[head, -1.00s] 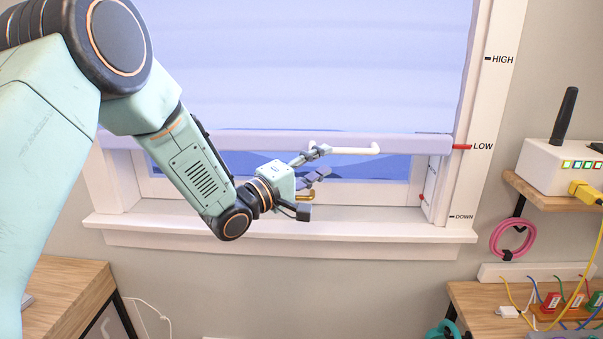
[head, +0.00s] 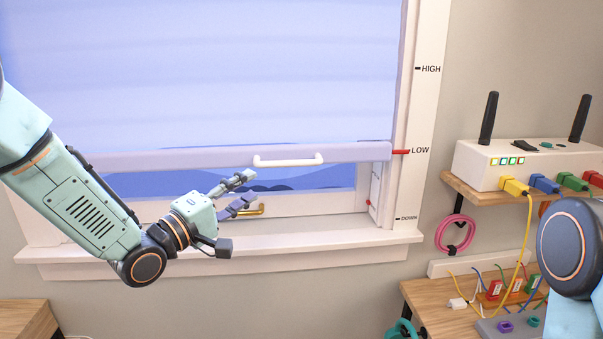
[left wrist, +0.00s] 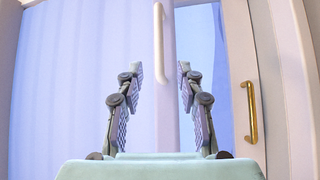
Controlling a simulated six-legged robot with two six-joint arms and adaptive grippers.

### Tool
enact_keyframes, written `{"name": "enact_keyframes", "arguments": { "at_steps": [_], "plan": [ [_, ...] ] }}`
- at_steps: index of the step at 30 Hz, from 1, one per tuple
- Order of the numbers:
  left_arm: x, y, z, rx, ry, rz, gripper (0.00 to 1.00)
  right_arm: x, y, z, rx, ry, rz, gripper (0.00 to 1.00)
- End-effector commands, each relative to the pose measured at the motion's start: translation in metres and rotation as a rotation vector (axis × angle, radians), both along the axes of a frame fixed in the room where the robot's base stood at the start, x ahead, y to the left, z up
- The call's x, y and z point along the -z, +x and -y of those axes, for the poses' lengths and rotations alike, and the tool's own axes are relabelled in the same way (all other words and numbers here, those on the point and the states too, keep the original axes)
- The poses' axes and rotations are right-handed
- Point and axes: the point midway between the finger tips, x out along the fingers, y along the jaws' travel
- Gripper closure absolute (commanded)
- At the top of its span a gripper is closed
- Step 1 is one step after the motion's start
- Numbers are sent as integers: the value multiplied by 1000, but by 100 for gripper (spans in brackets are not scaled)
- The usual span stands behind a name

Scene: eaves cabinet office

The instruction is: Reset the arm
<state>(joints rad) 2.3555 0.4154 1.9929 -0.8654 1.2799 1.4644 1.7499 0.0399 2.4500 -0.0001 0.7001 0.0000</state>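My left gripper (head: 243,193) is in front of the window, left of and below the white handle (head: 288,160) on the blind's bottom rail (head: 205,159). Its fingers are apart with nothing between them, as the left wrist view (left wrist: 160,90) also shows. The handle is clear of the fingers. The pale blue blind (head: 210,70) is lowered, and its rail lines up with the red LOW mark (head: 401,152). My right arm shows only in part at the right edge; its gripper is out of view.
A brass window handle (head: 252,210) is just behind the left fingers. The white sill (head: 330,246) runs below. At right, a shelf (head: 470,190) carries a white router (head: 530,158) with coloured cables, above a wooden desk (head: 425,296) with plugs.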

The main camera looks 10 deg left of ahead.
Motion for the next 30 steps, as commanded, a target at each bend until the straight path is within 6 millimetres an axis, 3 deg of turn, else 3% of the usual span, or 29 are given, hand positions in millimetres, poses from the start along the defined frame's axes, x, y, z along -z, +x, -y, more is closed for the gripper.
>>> {"name": "enact_keyframes", "arguments": {
  "at_steps": [4, 8, 11, 12, 14, 18, 23, 30],
  "plan": [
    [10, 3, -4, -43, 153, 35, 63, 0, 0, 0, 0, 0, 0, 63],
    [44, -1, -13, -126, 391, 2, 63, 0, 0, 0, 0, 0, 0, 63],
    [94, -15, -16, -149, 593, -80, 63, 6, 0, 0, 0, 0, 0, 63],
    [122, -25, -16, -142, 677, -127, 63, 10, 0, 0, 0, 0, 0, 63],
    [160, -42, -16, -120, 787, -193, 63, 15, 0, 0, 0, 0, 0, 63],
    [239, -89, -16, -32, 998, -344, 63, 28, 0, 0, 0, 0, 0, 63],
    [320, -158, -16, 116, 1186, -513, 63, 43, 0, 0, 0, 0, 0, 63],
    [416, -283, -18, 389, 1366, -771, 63, 70, 0, 0, 0, 0, 0, 63]
  ]
}}
